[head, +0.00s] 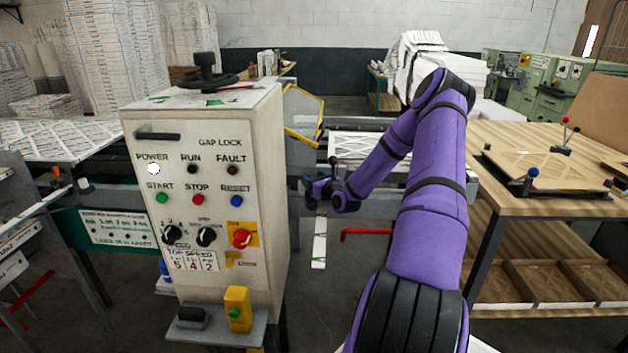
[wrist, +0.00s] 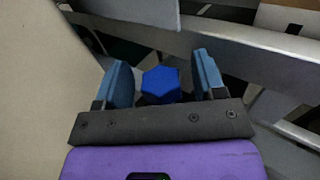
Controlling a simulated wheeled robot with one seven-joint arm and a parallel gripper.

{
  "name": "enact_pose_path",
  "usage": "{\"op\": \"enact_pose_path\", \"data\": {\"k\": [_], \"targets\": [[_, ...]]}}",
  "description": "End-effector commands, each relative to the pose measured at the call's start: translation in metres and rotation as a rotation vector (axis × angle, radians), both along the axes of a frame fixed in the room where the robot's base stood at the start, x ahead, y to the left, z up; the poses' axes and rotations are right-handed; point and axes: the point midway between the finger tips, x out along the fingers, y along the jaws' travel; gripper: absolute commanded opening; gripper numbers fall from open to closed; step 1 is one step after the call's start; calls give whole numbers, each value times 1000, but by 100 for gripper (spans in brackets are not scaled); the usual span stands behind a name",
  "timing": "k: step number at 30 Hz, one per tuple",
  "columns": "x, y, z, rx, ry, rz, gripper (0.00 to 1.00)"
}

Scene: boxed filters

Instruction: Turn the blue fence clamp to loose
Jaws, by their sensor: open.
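A blue hexagonal clamp knob (wrist: 161,84) shows in the wrist view, between the two blue fingers of my open gripper (wrist: 160,86). There is a gap on each side, wider on the right finger's side. In the head view my gripper (head: 308,188) is beside the right side of the control cabinet, near the machine's rail. The knob cannot be made out there, and what is under it is hidden in the wrist view. I cannot tell from its look which way the clamp is set.
The control cabinet (head: 205,190) stands close to the left of my gripper. A grey rail (wrist: 260,55) crosses behind the knob. A red bar (head: 365,232) is below my forearm. A wooden table (head: 560,150) with a blue-knobbed fixture (head: 525,182) is at the right.

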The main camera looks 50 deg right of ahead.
Motion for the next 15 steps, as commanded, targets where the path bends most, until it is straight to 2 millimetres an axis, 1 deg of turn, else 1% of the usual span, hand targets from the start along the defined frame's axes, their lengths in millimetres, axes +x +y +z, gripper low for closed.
{"op": "enact_pose_path", "data": {"k": [3,4,10,11,15], "targets": [[0,0,0,0,0,0,64],[0,0,0,0,0,0,61],[0,0,0,-1,0,0,15],[0,0,0,-1,0,0,14],[0,0,0,-2,-1,9,14]]}}
